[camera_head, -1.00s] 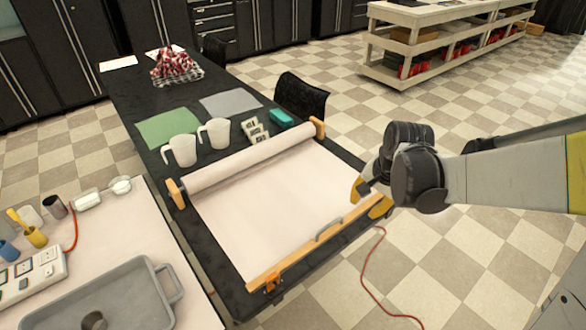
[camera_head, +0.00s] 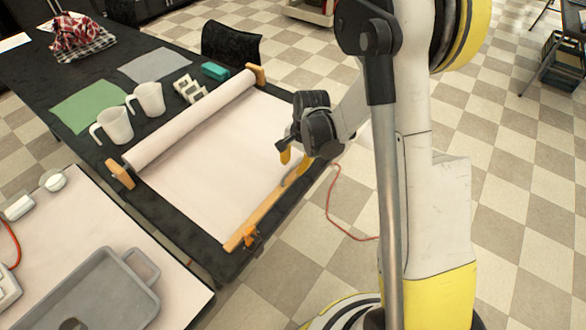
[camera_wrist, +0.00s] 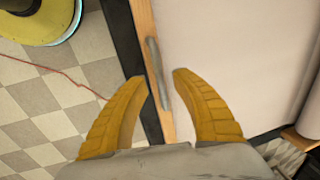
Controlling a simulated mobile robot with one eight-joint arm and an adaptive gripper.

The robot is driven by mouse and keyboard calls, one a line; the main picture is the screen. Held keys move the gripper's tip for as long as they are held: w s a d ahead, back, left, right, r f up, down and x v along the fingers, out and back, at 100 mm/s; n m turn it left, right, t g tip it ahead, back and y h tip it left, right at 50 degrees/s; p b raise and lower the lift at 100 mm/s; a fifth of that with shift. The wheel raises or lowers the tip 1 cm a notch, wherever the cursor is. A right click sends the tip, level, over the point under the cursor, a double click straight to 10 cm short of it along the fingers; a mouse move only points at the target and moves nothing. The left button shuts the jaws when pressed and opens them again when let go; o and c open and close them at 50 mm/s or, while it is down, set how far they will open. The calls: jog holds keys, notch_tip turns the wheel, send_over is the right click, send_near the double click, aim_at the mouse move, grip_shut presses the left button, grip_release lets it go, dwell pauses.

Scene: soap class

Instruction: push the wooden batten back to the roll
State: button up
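The wooden batten (camera_head: 258,216) lies along the near edge of the black table, at the free end of the pale sheet (camera_head: 215,180). A grey handle (camera_wrist: 157,73) is fixed on the batten, which also shows in the wrist view (camera_wrist: 144,22). The sheet runs back to the roll (camera_head: 195,122), held between wooden end blocks. My gripper (camera_head: 291,158) is over the right part of the batten. In the wrist view its yellow fingers (camera_wrist: 158,78) are spread apart, with the handle and batten between and beyond the tips. I cannot tell the height gap, and no contact is visible.
Two white jugs (camera_head: 115,125), a green sheet (camera_head: 88,106), small pale blocks (camera_head: 191,89) and a teal block (camera_head: 215,71) stand behind the roll. A side table with a grey tray (camera_head: 105,290) is at left. A red cord (camera_head: 333,215) lies on the floor.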

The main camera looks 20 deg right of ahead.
jog(key=shift+a+f, duration=0.1)
jog(key=shift+f, duration=0.3)
jog(key=shift+r, duration=0.1)
grip_shut()
jog(key=shift+w, duration=0.1)
